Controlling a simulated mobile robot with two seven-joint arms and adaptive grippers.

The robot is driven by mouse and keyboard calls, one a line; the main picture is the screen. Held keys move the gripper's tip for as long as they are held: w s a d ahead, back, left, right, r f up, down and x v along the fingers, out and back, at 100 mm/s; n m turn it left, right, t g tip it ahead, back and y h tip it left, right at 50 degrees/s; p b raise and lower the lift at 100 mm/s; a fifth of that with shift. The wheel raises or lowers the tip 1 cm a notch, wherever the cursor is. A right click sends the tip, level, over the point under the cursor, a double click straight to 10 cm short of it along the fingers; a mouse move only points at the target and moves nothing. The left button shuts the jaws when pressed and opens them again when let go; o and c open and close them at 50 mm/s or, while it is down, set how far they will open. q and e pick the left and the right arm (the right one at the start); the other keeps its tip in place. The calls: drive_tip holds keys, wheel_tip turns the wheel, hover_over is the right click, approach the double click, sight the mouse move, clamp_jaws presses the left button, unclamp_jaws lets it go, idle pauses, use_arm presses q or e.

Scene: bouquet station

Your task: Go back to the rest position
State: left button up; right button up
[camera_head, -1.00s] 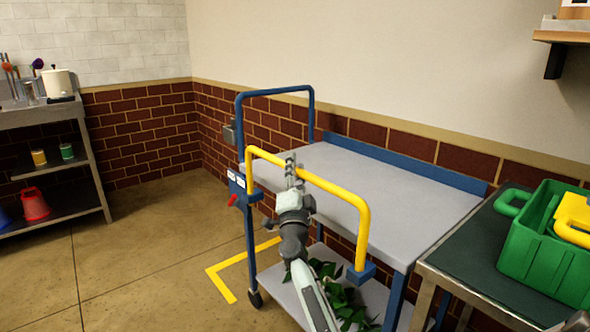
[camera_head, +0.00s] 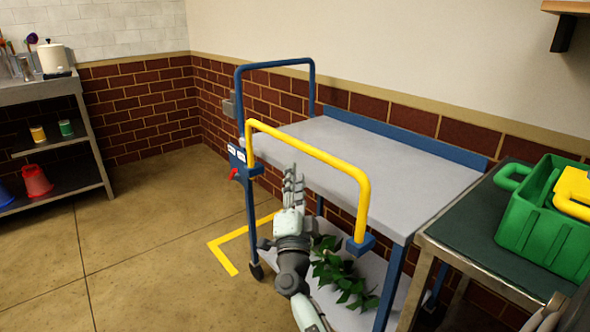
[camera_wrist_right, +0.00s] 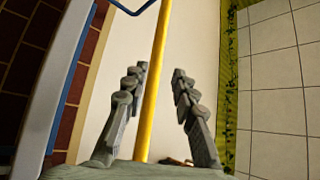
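My right gripper (camera_head: 293,172) is in front of the blue cart, near its yellow handle (camera_head: 310,152). Its grey fingers point up in the head view. In the right wrist view the two fingers of my right gripper (camera_wrist_right: 158,73) stand apart with nothing held. The yellow handle (camera_wrist_right: 155,85) shows in the gap between them, seemingly beyond the fingers; I cannot tell how far. My left gripper is not in view.
The cart's grey top (camera_head: 385,165) is bare. Green leaves (camera_head: 342,272) lie on its lower shelf. A green crate (camera_head: 550,240) stands on a table (camera_head: 475,230) at right. A metal shelf (camera_head: 60,145) stands far left. Open floor (camera_head: 150,240) lies at left.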

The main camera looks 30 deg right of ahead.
idle(0.5)
drive_tip(key=s+a+f+n+g+y, duration=0.2)
drive_tip(key=a+f+n+y, duration=0.6)
drive_tip(key=f+n, duration=0.15)
drive_tip(key=s+a+f+n+g+y, duration=0.2)
drive_tip(key=a+f+n+y, duration=0.55)
drive_tip(key=f, duration=0.25)
drive_tip(key=s+f+n+g+h, duration=0.25)
drive_tip(key=s+f+g, duration=0.45)
drive_tip(key=s+f, duration=0.6)
drive_tip(key=s+d+f+n+g, duration=0.1)
drive_tip(key=s+d+f+g, duration=0.1)
drive_tip(key=s, duration=0.3)
drive_tip(key=s+d+f+n+g+h, duration=0.1)
drive_tip(key=s+d+f+g, duration=0.1)
drive_tip(key=s, duration=0.4)
drive_tip(key=shift+d+f+g, duration=0.3)
drive_tip(key=shift+d+f, duration=0.45)
